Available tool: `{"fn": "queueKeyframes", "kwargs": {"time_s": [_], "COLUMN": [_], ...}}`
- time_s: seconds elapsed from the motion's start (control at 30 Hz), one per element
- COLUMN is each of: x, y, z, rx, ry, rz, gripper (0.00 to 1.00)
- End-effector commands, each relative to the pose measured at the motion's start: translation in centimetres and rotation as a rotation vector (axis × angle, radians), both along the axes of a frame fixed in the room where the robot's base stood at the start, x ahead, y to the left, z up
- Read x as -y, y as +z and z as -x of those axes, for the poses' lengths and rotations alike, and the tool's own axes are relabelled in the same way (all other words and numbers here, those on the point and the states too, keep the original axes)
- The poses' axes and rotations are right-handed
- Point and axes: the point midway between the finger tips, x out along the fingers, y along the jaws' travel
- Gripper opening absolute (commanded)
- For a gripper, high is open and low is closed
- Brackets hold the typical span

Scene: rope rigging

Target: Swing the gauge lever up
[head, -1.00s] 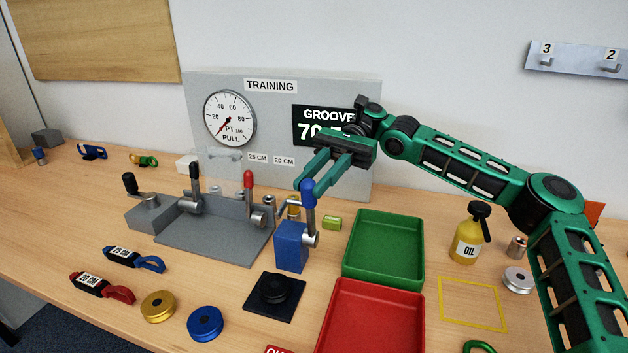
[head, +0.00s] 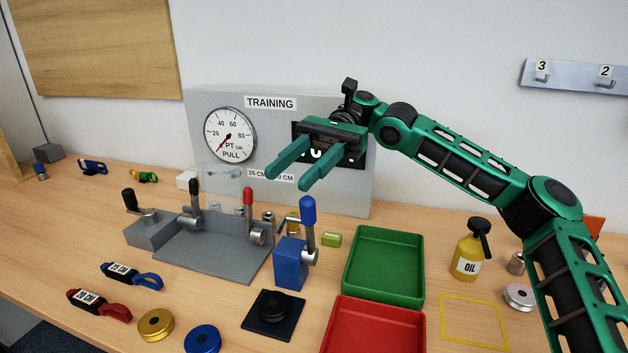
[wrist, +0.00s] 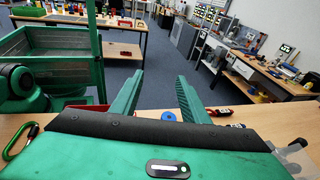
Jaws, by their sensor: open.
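I cannot tell for sure which of several levers is the gauge lever. A blue-knobbed lever (head: 309,211) stands upright on a blue block (head: 289,263). A red-knobbed lever (head: 248,201) and a black-knobbed lever (head: 195,190) stand upright at the grey bracket (head: 215,254). A round dial gauge (head: 231,135) is on the grey TRAINING panel (head: 345,190), its red needle pointing lower left. My gripper (head: 290,181) is open and empty, above and slightly left of the blue knob, apart from it. It hides part of the dark display. Its open fingers also show in the wrist view (wrist: 160,77).
A green tray (head: 424,265) and a red tray (head: 424,335) lie right of the blue block. A yellow oil bottle (head: 467,255) stands farther right. A black pad (head: 290,329) lies in front. A black-handled crank (head: 130,199) is at the left.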

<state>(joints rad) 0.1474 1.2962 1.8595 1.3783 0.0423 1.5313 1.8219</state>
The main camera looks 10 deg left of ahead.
Motion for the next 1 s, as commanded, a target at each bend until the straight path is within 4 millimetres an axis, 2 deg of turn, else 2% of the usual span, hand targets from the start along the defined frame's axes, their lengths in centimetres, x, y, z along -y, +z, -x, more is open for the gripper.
{"fn": "queueKeyframes", "kwargs": {"time_s": [0.2,0.4,0.6,1.0], "x": [-2.1,-3.2,-3.7,-3.6], "y": [2.3,3.6,4.1,4.1], "z": [3.4,5.3,5.9,5.9], "rx": [0.001,0.000,0.000,0.000], "ry": [0.004,0.003,0.001,0.001], "rz": [-0.001,0.000,0.001,0.001], "gripper": [0.41,0.41,0.41,0.41]}}
